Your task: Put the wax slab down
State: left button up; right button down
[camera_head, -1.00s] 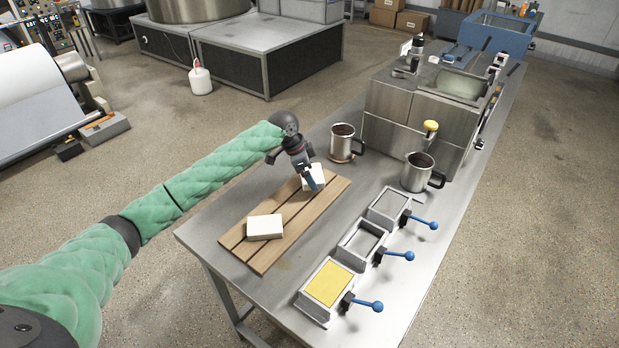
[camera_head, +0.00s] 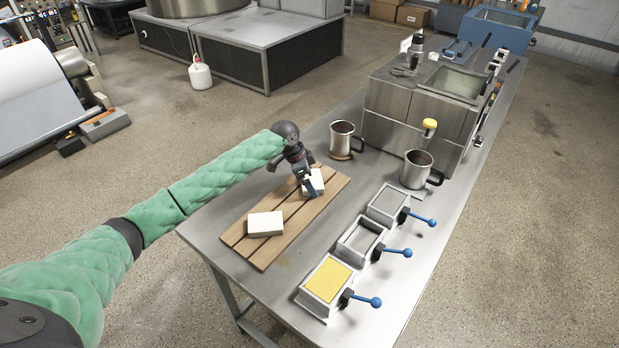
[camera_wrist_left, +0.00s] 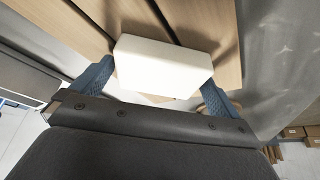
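A white wax slab (camera_head: 316,181) is at the far end of the slatted wooden board (camera_head: 243,231). My left gripper (camera_head: 309,187) points down at it, with one blue finger in front of it. In the left wrist view, the slab (camera_wrist_left: 163,66) lies between the tips of the two blue fingers, which meet its short sides. It is on or just above the slats; I cannot tell which. A second white slab (camera_head: 265,224) lies flat on the near part of the board. My right gripper is not in view.
Three moulds with blue-knobbed handles stand right of the board; the nearest (camera_head: 327,281) holds yellow material. Two metal mugs (camera_head: 342,139) (camera_head: 415,169) and a steel tank unit (camera_head: 419,105) stand farther back. The bare board between the slabs is free.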

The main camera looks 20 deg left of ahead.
pick_arm(q)
jog(key=shift+r, duration=0.15)
jog(key=b+v, duration=0.3)
jog(key=v, duration=0.9)
jog(key=shift+b, duration=0.35)
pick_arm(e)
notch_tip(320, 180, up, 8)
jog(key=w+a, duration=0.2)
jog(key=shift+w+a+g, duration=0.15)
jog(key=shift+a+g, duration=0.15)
pick_arm(q)
jog(key=shift+s, duration=0.1)
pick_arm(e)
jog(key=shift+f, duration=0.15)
